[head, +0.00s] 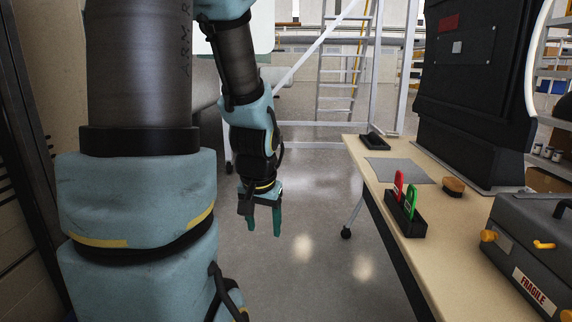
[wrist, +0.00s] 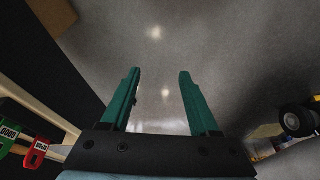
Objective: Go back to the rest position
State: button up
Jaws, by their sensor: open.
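My gripper (head: 264,222) hangs from my arm over the bare floor, left of the workbench (head: 440,226), with its fingers pointing down. In the wrist view my gripper (wrist: 160,98) shows two teal fingers spread apart with nothing between them. Grey floor shows behind the fingers. The gripper is clear of the bench and touches nothing.
On the bench, a black holder (head: 405,218) carries a red tag (head: 398,184) and a green tag (head: 411,201). A brush (head: 453,186), a grey mat (head: 400,170), a black tray (head: 375,141) and a grey case (head: 530,250) also lie there. A ladder (head: 345,65) stands behind open floor.

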jog(key=s+a+r+n+g+p, duration=0.1)
jog(key=s+r+p, duration=0.1)
jog(key=r+p, duration=0.5)
jog(key=s+r+n+p, duration=0.1)
jog(key=s+r+p, duration=0.1)
jog(key=r+p, duration=0.5)
jog(key=shift+s+a+r+g+p, duration=0.25)
jog(key=shift+a+r+g+p, duration=0.1)
jog(key=shift+a+r+g, duration=0.05)
